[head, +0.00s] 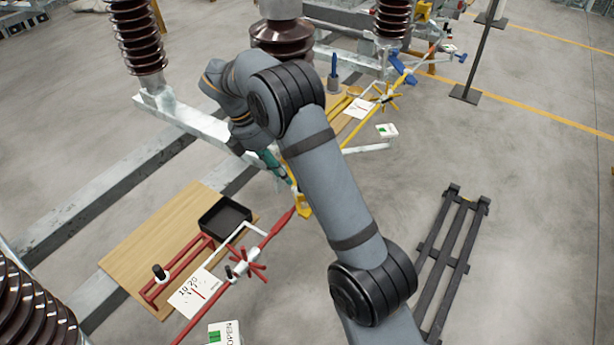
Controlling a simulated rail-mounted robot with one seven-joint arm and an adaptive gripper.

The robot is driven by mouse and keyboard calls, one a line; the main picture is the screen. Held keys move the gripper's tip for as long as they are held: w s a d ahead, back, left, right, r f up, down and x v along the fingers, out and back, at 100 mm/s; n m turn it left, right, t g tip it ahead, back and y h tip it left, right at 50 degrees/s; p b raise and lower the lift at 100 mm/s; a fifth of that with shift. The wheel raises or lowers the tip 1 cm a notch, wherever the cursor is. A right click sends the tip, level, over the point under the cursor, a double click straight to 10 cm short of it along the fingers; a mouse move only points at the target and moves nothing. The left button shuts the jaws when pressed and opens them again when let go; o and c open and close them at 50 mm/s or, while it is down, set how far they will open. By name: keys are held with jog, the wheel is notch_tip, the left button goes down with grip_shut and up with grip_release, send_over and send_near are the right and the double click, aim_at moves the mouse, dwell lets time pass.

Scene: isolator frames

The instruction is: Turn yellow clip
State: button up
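A small yellow clip-like piece (303,205) shows beside my forearm, near the pointed tip of a red rod (276,230). It is small and partly hidden, so its turn angle is hard to read. My arm reaches over the middle of the view and bends down at the wrist. The end of my arm, with my gripper (291,184), is close to the yellow piece, mostly behind my own links. I cannot tell whether its fingers touch the piece or whether they are open.
A wooden board (135,250) with a black tray (225,218) lies at lower left, beside a red star handle (248,264). A yellow star handle (386,98) is on a second rod behind. Brown insulators (137,38) stand behind. A dark rack (452,255) lies on otherwise clear floor at right.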

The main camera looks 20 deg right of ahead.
jog(key=x, duration=0.9)
jog(key=shift+s+f, duration=0.2)
jog(key=shift+f, duration=0.1)
jog(key=c, duration=0.3)
jog(key=c, duration=0.4)
grip_shut()
